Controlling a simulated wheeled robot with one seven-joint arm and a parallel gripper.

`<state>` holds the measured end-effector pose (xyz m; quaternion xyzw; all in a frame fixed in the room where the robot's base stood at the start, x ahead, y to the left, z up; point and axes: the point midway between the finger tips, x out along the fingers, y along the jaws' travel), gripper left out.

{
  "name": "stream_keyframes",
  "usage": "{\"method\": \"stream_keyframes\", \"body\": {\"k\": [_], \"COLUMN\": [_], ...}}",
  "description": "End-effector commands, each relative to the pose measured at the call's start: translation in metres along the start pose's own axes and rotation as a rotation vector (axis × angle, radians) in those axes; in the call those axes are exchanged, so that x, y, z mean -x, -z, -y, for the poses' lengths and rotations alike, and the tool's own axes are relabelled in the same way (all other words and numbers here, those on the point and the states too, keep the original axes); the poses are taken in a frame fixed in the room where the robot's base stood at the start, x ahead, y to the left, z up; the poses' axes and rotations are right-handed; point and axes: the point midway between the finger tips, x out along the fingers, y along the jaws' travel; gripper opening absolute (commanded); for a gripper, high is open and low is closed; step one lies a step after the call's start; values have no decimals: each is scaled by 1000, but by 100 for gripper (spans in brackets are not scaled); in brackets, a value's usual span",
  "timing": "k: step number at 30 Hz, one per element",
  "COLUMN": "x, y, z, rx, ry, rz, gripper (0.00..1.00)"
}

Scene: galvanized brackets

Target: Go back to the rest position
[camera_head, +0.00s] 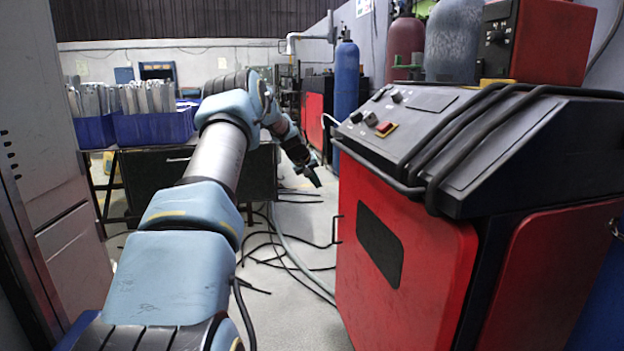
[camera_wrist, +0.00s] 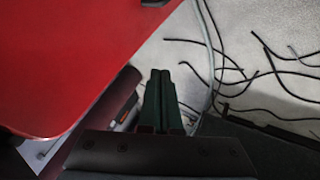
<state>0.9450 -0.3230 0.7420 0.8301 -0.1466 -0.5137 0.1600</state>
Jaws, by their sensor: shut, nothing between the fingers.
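My gripper (camera_head: 314,178) is at the end of my outstretched arm in the head view, pointing down over the floor between the dark workbench and the red machine. In the wrist view my gripper (camera_wrist: 160,76) shows its two dark fingers side by side, closed together with nothing between them. Floor and cables lie beyond the fingertips. Two blue bins (camera_head: 155,128) filled with grey metal brackets (camera_head: 148,97) stand on the workbench (camera_head: 143,180) at the left, well away from my gripper and partly behind my arm.
A red machine (camera_head: 400,255) with a black cabled top fills the right side. Its red surface (camera_wrist: 75,55) is close in the wrist view. Black cables (camera_head: 262,250) lie on the floor. A grey cabinet (camera_head: 50,150) stands close at left. Gas cylinders (camera_head: 346,80) stand behind.

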Motion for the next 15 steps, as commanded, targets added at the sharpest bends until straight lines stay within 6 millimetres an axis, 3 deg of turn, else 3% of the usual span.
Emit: {"method": "stream_keyframes", "body": {"k": [3, 10, 13, 15], "x": [17, 36, 51, 69], "y": [0, -8, -28, -52], "z": [1, 0, -1, 1], "rx": [0, -10, -34, -57], "ry": [1, 13, 47, 84], "rz": [0, 10, 36, 64], "gripper": [0, 0, 0, 0]}}
